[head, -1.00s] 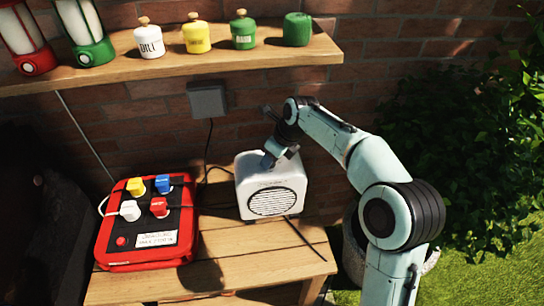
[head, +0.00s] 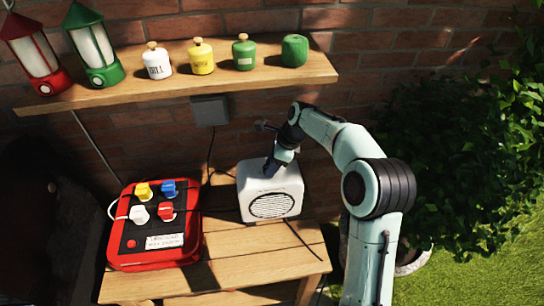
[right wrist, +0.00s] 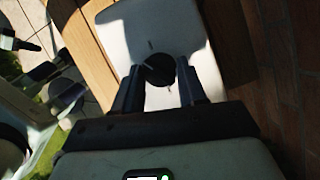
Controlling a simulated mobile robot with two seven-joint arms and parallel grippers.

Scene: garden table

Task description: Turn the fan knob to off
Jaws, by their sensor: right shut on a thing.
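The white fan (head: 270,190) is a small boxy heater-like unit with a round dark grille on its front, standing on the wooden table. Its dark round knob (right wrist: 160,70) is on the top face, with a short mark line beside it in the right wrist view. My right gripper (head: 270,170) reaches down onto the fan's top. In the right wrist view its two fingers (right wrist: 161,78) are on either side of the knob, shut on it. In the head view the gripper hides the knob. My left gripper is not in view.
A red box with colored knobs (head: 155,225) stands left of the fan. A shelf (head: 210,84) above holds lanterns and several canisters. A grey wall box (head: 210,110) with a cable is behind. The table's front (head: 220,275) is clear.

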